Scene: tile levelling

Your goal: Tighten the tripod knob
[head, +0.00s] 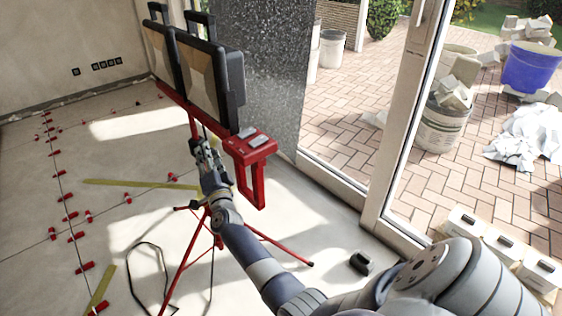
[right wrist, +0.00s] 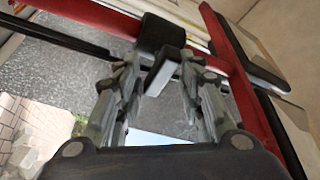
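The red tripod (head: 276,246) stands on the floor with its legs spread; its red crossbar (head: 168,94) carries two work lights (head: 212,80). My right gripper (head: 203,148) is raised near the upper part of the stand, just below the crossbar. In the right wrist view, a black knob-like part (right wrist: 160,34) with a light grey flat piece (right wrist: 164,72) sits by the red frame. My right gripper's fingers (right wrist: 157,70) are apart, with the grey piece between their tips. Whether either finger touches it is unclear. In the head view the knob is hard to make out. My left gripper is out of view.
Several red levelling clips (head: 67,197) dot the tiled floor at left. Yellow strips (head: 140,184) and a black cable (head: 150,245) lie near the tripod. A small black object (head: 360,263) is on the floor by the door frame (head: 405,130). A dark speckled wall (head: 275,60) stands behind.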

